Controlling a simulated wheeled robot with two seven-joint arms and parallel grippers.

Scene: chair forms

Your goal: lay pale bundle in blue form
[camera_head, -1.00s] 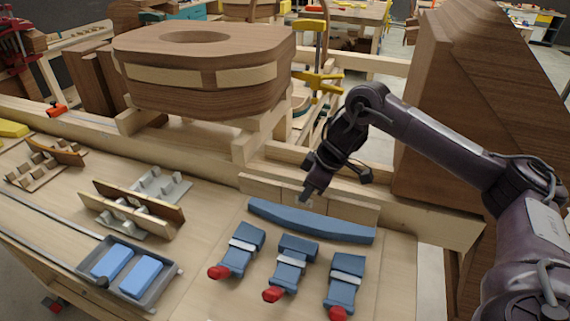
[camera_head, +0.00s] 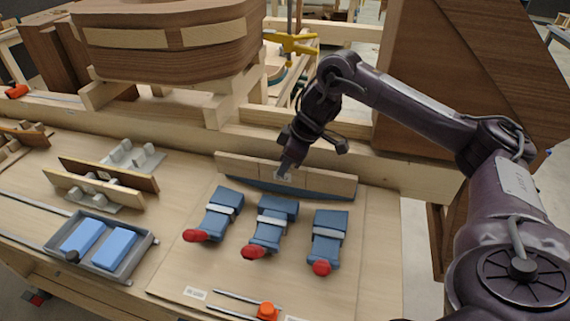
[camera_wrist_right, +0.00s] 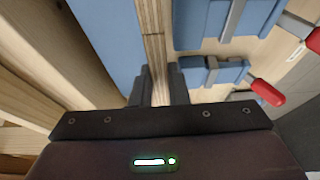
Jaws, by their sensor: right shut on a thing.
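The pale bundle (camera_head: 237,165) is a long, straight, light wood strip in the head view. My right gripper (camera_head: 287,172) is shut on it near its middle. It also shows edge-on between the fingers (camera_wrist_right: 158,88) in the right wrist view as a pale strip (camera_wrist_right: 153,48). The blue form (camera_head: 320,192) is a long curved bar; the bundle hides most of it, and a shaded lower strip shows below. In the wrist view a blue surface (camera_wrist_right: 108,38) lies left of the bundle. I cannot tell whether bundle and form touch. My left gripper is not in view.
Three blue clamps with red tips, left (camera_head: 220,212), middle (camera_head: 270,225) and right (camera_head: 326,238), stand in front of the form. A grey tray (camera_head: 137,258) with two blue blocks is at left. A wooden beam (camera_head: 190,122) runs behind.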

